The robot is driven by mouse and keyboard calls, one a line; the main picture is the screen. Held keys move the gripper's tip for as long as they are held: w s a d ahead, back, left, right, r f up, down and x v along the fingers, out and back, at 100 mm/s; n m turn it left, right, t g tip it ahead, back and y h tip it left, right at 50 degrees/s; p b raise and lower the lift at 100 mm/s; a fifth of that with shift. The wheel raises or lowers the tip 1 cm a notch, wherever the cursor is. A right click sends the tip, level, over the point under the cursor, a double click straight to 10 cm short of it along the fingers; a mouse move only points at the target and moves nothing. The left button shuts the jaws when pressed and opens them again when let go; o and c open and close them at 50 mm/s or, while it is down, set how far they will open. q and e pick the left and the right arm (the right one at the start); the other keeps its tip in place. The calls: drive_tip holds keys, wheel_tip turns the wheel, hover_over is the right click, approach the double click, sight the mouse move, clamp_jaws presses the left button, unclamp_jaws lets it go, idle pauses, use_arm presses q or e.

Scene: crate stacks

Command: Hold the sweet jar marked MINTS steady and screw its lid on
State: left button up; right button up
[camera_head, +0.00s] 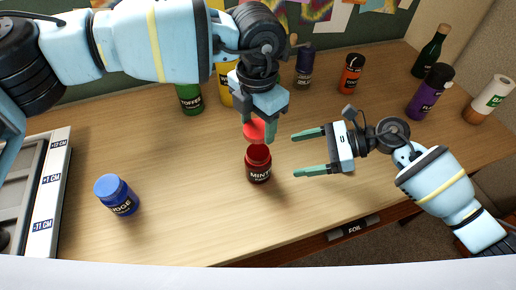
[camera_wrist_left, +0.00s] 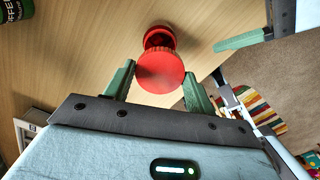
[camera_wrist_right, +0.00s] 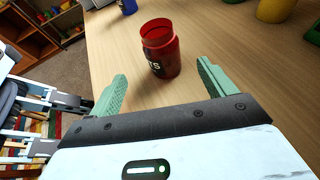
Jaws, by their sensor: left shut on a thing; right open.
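The red jar marked MINTS (camera_head: 258,168) stands upright on the wooden table, its mouth open. It also shows in the right wrist view (camera_wrist_right: 161,55), between and beyond the fingers. My left gripper (camera_head: 258,128) is shut on a red lid (camera_head: 253,131), held just above the jar's mouth. In the left wrist view the lid (camera_wrist_left: 160,72) hides much of the jar; whether they touch is hard to tell. My right gripper (camera_head: 297,153) is open and empty, to the right of the jar, with its fingers pointing at it.
A blue jar (camera_head: 118,196) stands at the front left, beside a tray (camera_head: 50,190) with a marked edge. Green (camera_head: 189,98), dark blue (camera_head: 304,70), orange (camera_head: 350,74) and purple (camera_head: 430,92) containers stand further back. The table around the MINTS jar is clear.

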sight(258, 161)
use_arm(q)
drive_tip(key=shift+w+r, duration=0.1)
drive_tip(key=shift+w, duration=0.05)
use_arm(e)
drive_tip(key=shift+w+d, duration=0.1)
drive_tip(key=shift+w, duration=0.1)
use_arm(q)
drive_tip(key=shift+s, duration=0.2)
use_arm(e)
drive_tip(key=shift+s, duration=0.15)
use_arm(q)
drive_tip(key=shift+w, duration=0.1)
use_arm(e)
drive_tip(key=x, duration=1.2)
drive_tip(key=c, duration=1.5)
use_arm(q)
drive_tip(key=shift+f, duration=2.5)
use_arm(e)
drive_tip(key=shift+o, duration=0.2)
